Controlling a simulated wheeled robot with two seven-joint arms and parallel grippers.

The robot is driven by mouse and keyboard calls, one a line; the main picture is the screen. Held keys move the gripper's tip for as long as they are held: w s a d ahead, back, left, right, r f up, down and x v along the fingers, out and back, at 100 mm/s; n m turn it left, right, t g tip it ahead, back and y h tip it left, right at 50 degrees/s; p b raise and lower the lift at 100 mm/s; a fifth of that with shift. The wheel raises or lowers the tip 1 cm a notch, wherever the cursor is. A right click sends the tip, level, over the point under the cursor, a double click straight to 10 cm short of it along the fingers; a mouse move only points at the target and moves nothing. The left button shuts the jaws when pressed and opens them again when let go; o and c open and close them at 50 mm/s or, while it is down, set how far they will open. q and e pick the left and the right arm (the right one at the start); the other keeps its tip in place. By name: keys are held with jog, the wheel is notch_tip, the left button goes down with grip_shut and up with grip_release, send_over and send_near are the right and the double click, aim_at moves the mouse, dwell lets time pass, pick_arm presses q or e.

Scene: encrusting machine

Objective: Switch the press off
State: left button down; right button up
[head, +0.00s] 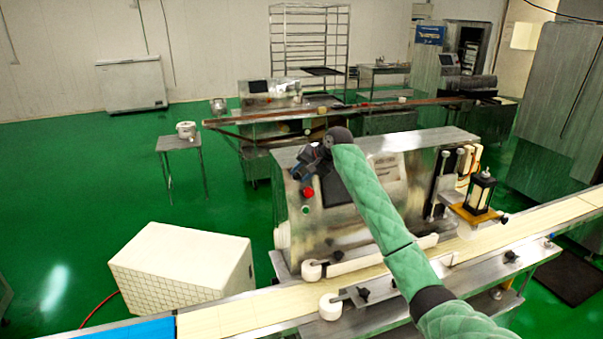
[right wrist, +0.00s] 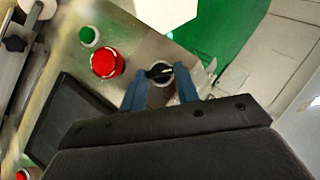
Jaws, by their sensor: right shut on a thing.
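The press (head: 375,190) is a grey metal machine at the centre of the head view. Its black rotary switch (right wrist: 159,71), with a white mark on the knob, sits on the metal panel in the right wrist view. My right gripper (right wrist: 160,86) has its two blue fingers on either side of this knob and is shut on it. In the head view my right gripper (head: 308,165) is at the panel's upper left, hiding the switch. A red button (right wrist: 107,62) and a green button (right wrist: 89,36) are beside the switch. My left gripper is not in view.
A dark screen (right wrist: 65,122) is set in the panel close to my right gripper. A conveyor belt (head: 240,308) runs along the front of the press. A white box-shaped cover (head: 180,268) stands on the green floor at left. Open floor lies beyond it.

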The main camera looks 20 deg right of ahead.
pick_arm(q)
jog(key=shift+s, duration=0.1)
pick_arm(e)
jog(key=shift+f, duration=0.25)
jog(key=o, duration=1)
jog(key=shift+r, duration=0.1)
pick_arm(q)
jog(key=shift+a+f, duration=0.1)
pick_arm(e)
jog(key=shift+s+r, duration=0.1)
jog(key=shift+s+d+r+b, duration=0.1)
jog(key=shift+d+r+b, duration=0.1)
jog(key=shift+b, duration=0.1)
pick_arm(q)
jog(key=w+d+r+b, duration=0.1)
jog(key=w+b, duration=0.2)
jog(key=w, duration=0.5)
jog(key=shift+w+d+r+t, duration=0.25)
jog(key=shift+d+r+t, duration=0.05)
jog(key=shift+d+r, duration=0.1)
pick_arm(e)
jog(key=shift+v, duration=3.5)
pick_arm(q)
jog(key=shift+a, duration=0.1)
